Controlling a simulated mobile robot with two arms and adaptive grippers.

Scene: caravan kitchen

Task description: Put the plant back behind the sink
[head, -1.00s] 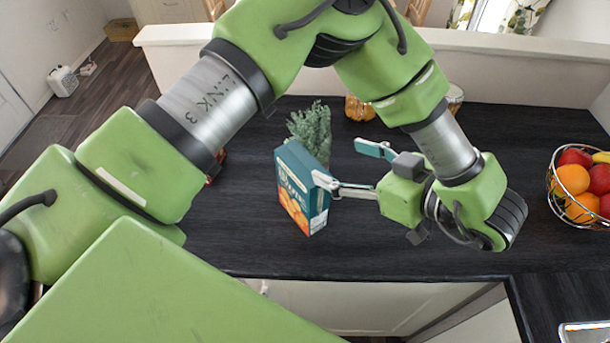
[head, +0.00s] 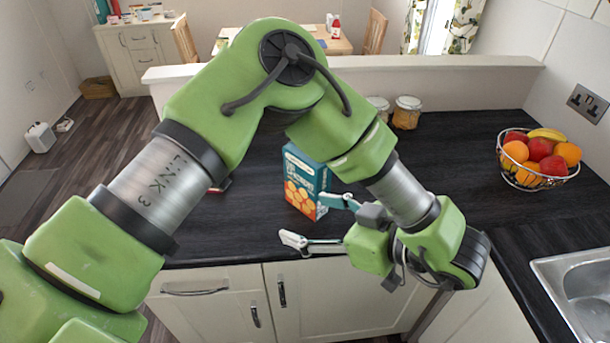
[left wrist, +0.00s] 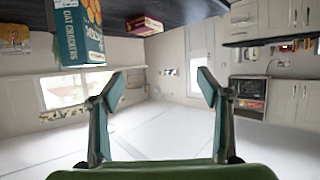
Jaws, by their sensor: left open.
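The plant does not show now; the spot behind the cracker box is covered by my left arm in the head view. The sink (head: 585,290) is a steel basin at the lower right, cut off by the picture edge. My right gripper is not in view.
A blue cracker box (head: 306,181) stands upright near the counter's front edge; it also shows in the left wrist view (left wrist: 80,32). A fruit basket (head: 540,180) and jars (head: 407,112) stand farther back. Cabinets (head: 330,300) lie below. The dark counter (head: 450,170) is clear between box and basket.

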